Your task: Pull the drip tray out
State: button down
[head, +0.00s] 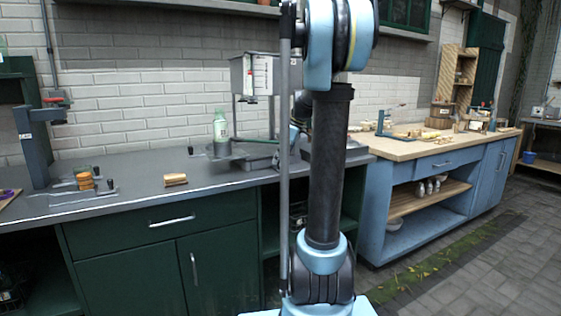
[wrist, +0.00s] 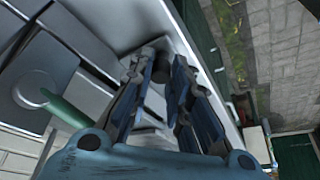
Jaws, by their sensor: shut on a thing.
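The drip tray (head: 262,163) is a grey metal tray on the dark counter, below the steel dispenser (head: 262,75). My arm hides its right end in the head view. In the wrist view the pale tray (wrist: 120,22) fills the upper middle, with its rim running beside my fingers. The exact contact is partly hidden by the fingers. In the head view my gripper is mostly behind my arm.
A blue workbench (head: 376,205) with a wooden top stands close on the right.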

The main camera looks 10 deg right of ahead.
jog(key=s+d, duration=0.2)
jog(key=s, duration=0.6)
jog(key=s+d, duration=0.3)
jog(key=s, duration=0.6)
jog(key=shift+d, duration=0.35)
jog(key=shift+s+r, duration=0.1)
jog(key=c, duration=1.5)
grip_release()
jog(key=v, duration=1.1)
jog(key=shift+d+r, duration=0.2)
jog(key=shift+r, duration=0.15)
jog(key=s+a+f+m+h, duration=0.1)
jog(key=s+a+f+m, duration=0.2)
jog(key=f, duration=0.6)
jog(key=s+a+f+m+h, duration=0.1)
jog(key=s+a+f+m, duration=0.2)
jog(key=f, duration=0.7)
jog(key=s+a+f+m+h, duration=0.2)
jog(key=s+a+f+m, duration=0.2)
jog(key=s+f, duration=0.5)
jog(key=shift+s+a+f+m, duration=0.1)
jog(key=shift+f+m, duration=0.05)
jog(key=shift+m, duration=0.45)
jog(key=shift+s+f+m, duration=0.1)
jog(key=shift+f+m, duration=0.05)
jog(key=shift+m, duration=0.45)
